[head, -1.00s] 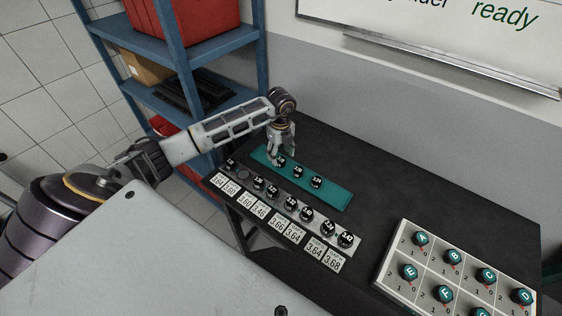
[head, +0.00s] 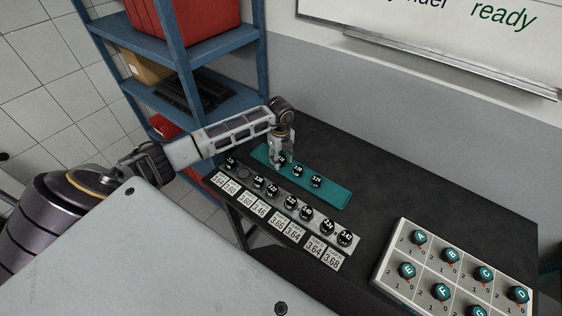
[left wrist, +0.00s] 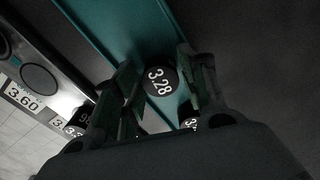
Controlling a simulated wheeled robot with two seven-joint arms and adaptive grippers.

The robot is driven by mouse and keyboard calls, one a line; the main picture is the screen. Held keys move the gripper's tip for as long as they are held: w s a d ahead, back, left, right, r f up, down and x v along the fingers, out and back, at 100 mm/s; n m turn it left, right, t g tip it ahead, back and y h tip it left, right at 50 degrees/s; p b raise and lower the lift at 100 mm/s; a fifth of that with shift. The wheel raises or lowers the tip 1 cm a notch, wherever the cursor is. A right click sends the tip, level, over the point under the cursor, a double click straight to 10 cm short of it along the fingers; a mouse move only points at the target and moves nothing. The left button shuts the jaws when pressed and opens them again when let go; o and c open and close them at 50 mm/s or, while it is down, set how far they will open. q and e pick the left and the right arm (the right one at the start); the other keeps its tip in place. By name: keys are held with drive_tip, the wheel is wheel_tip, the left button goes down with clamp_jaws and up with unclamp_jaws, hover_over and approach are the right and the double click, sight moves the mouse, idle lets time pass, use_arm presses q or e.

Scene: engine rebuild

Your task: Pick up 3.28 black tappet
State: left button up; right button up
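The black 3.28 tappet (left wrist: 160,82) stands on the teal tray (left wrist: 117,27), its white number legible in the left wrist view. My left gripper (left wrist: 158,72) is open, with one finger on each side of the tappet and narrow gaps showing. In the head view my left gripper (head: 281,159) is down at the far left end of the teal tray (head: 336,196). The fingers partly cover the tappet there. My right gripper is not in view.
Two more black tappets (head: 316,181) stand on the teal tray close by. A grey rail (head: 244,174) with several black tappets and number cards lies in front. A white board (head: 395,262) with teal lettered pieces is at right. The dark table behind the tray is clear.

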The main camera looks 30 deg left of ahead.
sight(281, 159)
use_arm(q)
drive_tip(key=c, duration=0.6)
wheel_tip(281, 159, up, 10)
drive_tip(key=b, duration=0.1)
drive_tip(key=shift+b, duration=0.35)
idle(0.5)
